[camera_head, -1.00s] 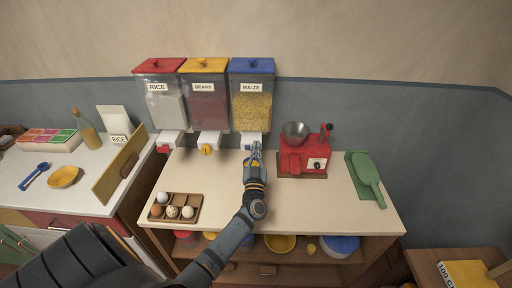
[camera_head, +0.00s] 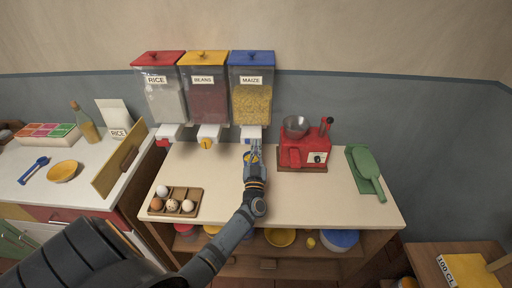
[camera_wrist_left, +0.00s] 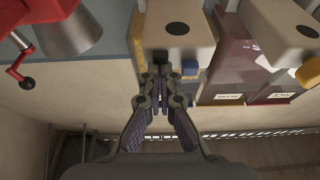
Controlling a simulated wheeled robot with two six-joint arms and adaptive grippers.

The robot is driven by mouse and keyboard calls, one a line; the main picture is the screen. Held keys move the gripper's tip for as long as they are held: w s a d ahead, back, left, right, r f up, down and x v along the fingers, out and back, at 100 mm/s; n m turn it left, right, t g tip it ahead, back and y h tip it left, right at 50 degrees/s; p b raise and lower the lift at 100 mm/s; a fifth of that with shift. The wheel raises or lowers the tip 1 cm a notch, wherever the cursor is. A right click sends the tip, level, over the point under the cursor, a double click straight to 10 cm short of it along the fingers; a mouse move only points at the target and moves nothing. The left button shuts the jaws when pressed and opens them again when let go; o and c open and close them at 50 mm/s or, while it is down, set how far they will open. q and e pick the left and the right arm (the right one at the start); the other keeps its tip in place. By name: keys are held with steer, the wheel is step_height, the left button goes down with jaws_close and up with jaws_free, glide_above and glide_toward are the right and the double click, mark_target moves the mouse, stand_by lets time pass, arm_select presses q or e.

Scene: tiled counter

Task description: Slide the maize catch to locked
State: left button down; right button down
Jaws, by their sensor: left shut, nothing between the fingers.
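The maize dispenser (camera_head: 251,105) is clear with a blue lid, yellow grain and a MAIZE label. Its pale outlet block (camera_head: 250,132) is at its foot; the block also shows large in the left wrist view (camera_wrist_left: 176,32). A small blue part (camera_wrist_left: 190,68) and a dark square piece (camera_wrist_left: 160,57) show at the block's lower edge. My left gripper (camera_head: 254,147) is shut and empty just below the outlet. In the left wrist view its fingertips (camera_wrist_left: 161,73) are at the dark piece, left of the blue part; I cannot tell if they touch. The catch's position is unclear.
The beans dispenser (camera_head: 205,100) and rice dispenser (camera_head: 162,102) stand to the left. An egg tray (camera_head: 185,192) is at front left. The counter middle is fairly clear.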

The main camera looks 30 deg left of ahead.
arm_select(q)
step_height(320, 180, up, 4)
steer(key=p, duration=0.3)
steer(key=shift+w, duration=0.15)
steer(key=b+v, duration=0.2)
steer(key=v, duration=0.8)
steer(key=shift+f, duration=0.15)
